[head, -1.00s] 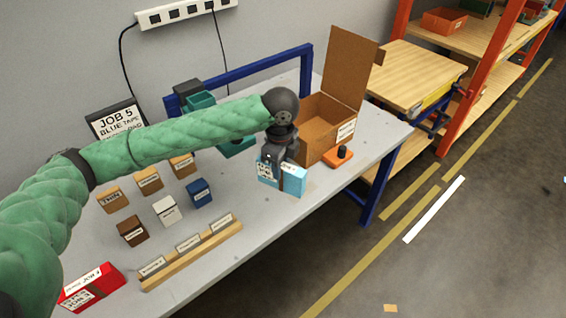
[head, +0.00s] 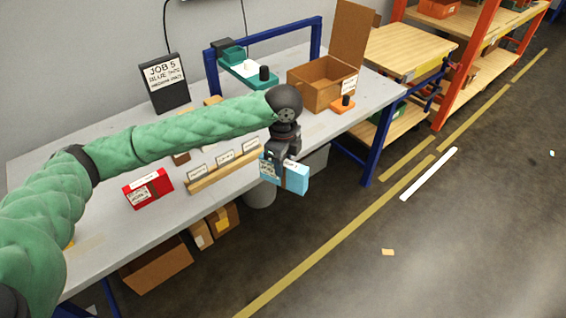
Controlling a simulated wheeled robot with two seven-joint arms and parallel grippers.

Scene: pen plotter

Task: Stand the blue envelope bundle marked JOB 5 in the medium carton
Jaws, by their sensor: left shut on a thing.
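The light blue envelope bundle (head: 294,178) is held by my left gripper (head: 281,165), which is shut on it. It hangs roughly upright, and in the head view it shows past the table's front edge, with floor behind it. Its label is partly covered by a finger and too small to read. An open brown carton (head: 310,94) stands at the table's right end, its tall flap raised at the back. It carries a white label too small to read; I take it as the medium carton. The bundle is apart from it, lower and to the left. My right gripper is not in view.
An orange-based tool with a black knob (head: 343,104) sits before the carton. A teal device (head: 246,72), a JOB 5 sign (head: 164,82), a red bundle (head: 147,189) and a wooden label rack (head: 222,168) are on the table (head: 130,222). My green arm hides part of it.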

